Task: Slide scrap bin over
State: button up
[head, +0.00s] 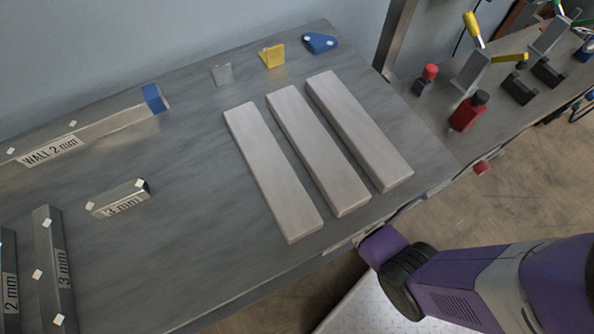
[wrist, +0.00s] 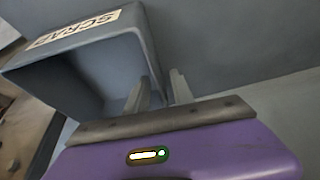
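The scrap bin (wrist: 105,50) is a grey open box with a SCRAP label on its upper left rim, large in the wrist view. My gripper (wrist: 160,90) shows its two pale fingers apart, at the bin's right wall. The left finger is inside the bin's opening and the right finger is outside, with the wall's edge between them. I cannot tell whether either finger touches the wall. The head view shows neither the bin nor my fingers, only my purple arm at the lower right.
A metal workbench (head: 190,180) carries three pale flat bars, labelled metal pieces, and small grey, yellow and blue parts. A second bench (head: 455,140) at the right holds red and black items. A grey surface (wrist: 230,45) lies right of the bin. Open floor (head: 520,200) shows beyond the workbench.

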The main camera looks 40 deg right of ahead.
jog(key=shift+b+x, duration=0.35)
jog(key=shift+x, duration=0.85)
jog(key=shift+c, duration=0.2)
grip_shut()
dwell(0.5)
